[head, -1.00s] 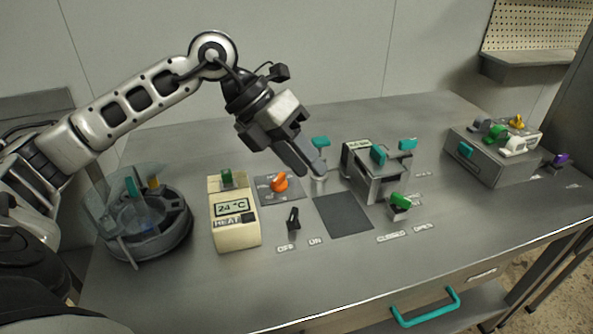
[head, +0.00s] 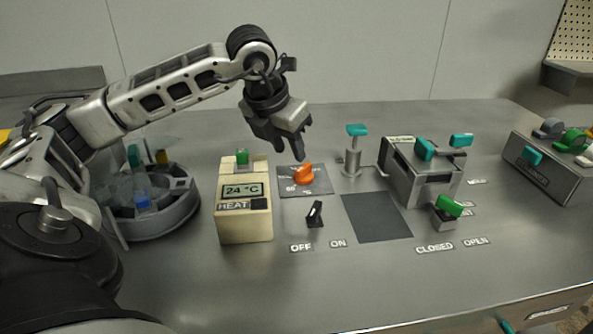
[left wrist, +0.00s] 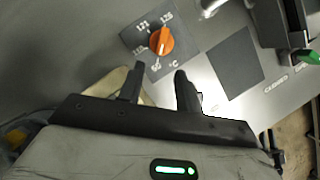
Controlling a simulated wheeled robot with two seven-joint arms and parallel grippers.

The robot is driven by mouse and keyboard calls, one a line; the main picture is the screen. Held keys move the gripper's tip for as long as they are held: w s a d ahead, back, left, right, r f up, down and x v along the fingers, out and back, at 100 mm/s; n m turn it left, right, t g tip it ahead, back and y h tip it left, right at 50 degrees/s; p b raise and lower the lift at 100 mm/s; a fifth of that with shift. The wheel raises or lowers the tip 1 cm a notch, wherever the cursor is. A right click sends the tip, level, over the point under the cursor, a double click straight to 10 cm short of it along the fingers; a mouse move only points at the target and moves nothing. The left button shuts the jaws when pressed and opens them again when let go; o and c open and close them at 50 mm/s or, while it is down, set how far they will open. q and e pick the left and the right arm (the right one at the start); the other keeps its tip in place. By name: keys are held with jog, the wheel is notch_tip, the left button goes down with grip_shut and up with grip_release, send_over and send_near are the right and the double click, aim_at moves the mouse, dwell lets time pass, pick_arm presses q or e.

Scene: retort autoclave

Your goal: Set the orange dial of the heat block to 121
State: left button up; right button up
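The orange dial (head: 303,174) sits on a dark square plate (head: 318,188) on the bench, right of the cream heat block (head: 245,222), whose display reads 24 °C. My right gripper is out of view.
A black switch (head: 315,214) with OFF and ON labels stands in front of the dial. A teal-topped post (head: 353,155) and a grey box with teal handles (head: 400,180) stand to the right. A round grey device (head: 160,222) is at left. A dark pad (head: 376,216) lies flat.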

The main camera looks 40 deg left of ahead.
aim_at(298, 171)
pick_arm(q)
jog(key=x, duration=0.7)
jog(key=shift+d, duration=0.1)
grip_shut()
